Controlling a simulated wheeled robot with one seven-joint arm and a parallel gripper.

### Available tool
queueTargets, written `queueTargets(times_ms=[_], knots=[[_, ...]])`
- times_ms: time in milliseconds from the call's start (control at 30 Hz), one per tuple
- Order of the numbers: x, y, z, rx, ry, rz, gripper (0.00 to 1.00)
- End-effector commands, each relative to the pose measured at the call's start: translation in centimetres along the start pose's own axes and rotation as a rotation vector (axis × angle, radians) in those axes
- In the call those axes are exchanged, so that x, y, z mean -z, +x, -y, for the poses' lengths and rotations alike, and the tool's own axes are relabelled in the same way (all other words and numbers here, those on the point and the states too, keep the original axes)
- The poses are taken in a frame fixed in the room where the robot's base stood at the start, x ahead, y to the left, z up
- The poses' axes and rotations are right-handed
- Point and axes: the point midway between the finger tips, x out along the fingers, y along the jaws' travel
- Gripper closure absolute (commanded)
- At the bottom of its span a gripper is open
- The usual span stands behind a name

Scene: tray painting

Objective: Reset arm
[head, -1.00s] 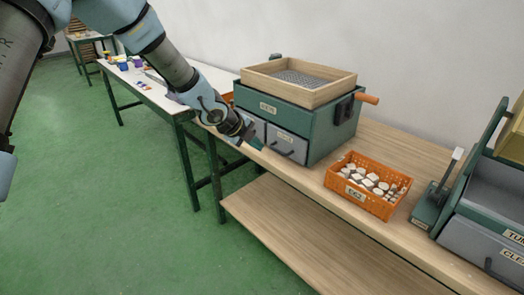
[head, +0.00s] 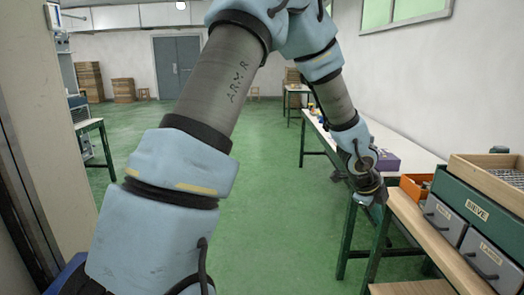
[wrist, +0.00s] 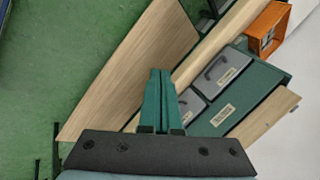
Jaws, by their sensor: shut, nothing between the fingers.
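My gripper (head: 371,198) hangs at the end of my arm, near the left end of the wooden workbench (head: 418,232) in the head view. In the wrist view its two green fingers (wrist: 159,85) are together, with nothing between them. The fingers point over the bench edge and its lower shelf. My arm reaches across the middle of the head view, bent downward at the far end.
The green sieve cabinet (head: 462,205) with grey drawers stands on the bench at right; it also shows in the wrist view (wrist: 262,98). An orange crate (head: 414,187) sits beside it. A white table (head: 330,134) stands behind. Green floor (head: 270,230) is open at left.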

Motion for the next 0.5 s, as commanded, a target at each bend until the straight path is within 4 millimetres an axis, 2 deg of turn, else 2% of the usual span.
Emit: queueTargets(times_ms=[33,100,167,200,267,300,400,500], knots=[[-3.3,-1.9,-1.1,-0.014,-0.139,0.064,1.00],[-7.3,-4.3,-3.3,-0.034,-0.352,0.148,1.00],[-10.4,-6.6,-5.4,-0.044,-0.543,0.218,1.00],[-12.3,-8.2,-7.0,-0.047,-0.675,0.265,1.00],[-14.8,-10.8,-9.6,-0.045,-0.881,0.332,1.00],[-16.2,-12.6,-11.5,-0.041,-1.024,0.376,1.00],[-18.6,-16.9,-16.5,-0.019,-1.396,0.474,1.00],[-19.4,-20.5,-21.1,0.013,-1.749,0.547,1.00]])
